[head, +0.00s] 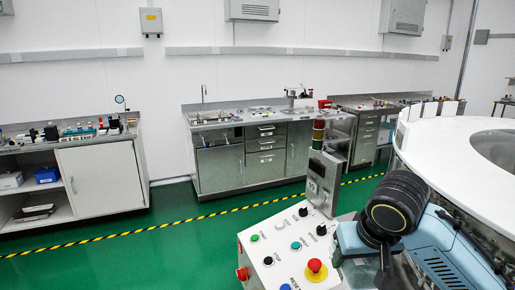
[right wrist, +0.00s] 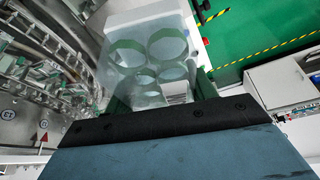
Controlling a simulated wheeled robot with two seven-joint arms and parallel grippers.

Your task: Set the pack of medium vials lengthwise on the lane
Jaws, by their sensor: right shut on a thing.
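The pack of medium vials (right wrist: 148,62) shows in the right wrist view as a clear, see-through block with several round, green-tinted vial ends. My right gripper (right wrist: 162,92) is shut on it, with the pack sticking out beyond the jaws. The pack is hard to make out there. I cannot pick out the lane clearly in either view. My left gripper is out of view.
The washer's white round top (head: 455,150) fills the right side of the head view. The control panel (head: 285,250) with buttons and a signal tower (head: 318,134) stands in front. Metal machine parts (right wrist: 45,70) lie left of the pack in the wrist view. Steel benches (head: 250,160) line the wall.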

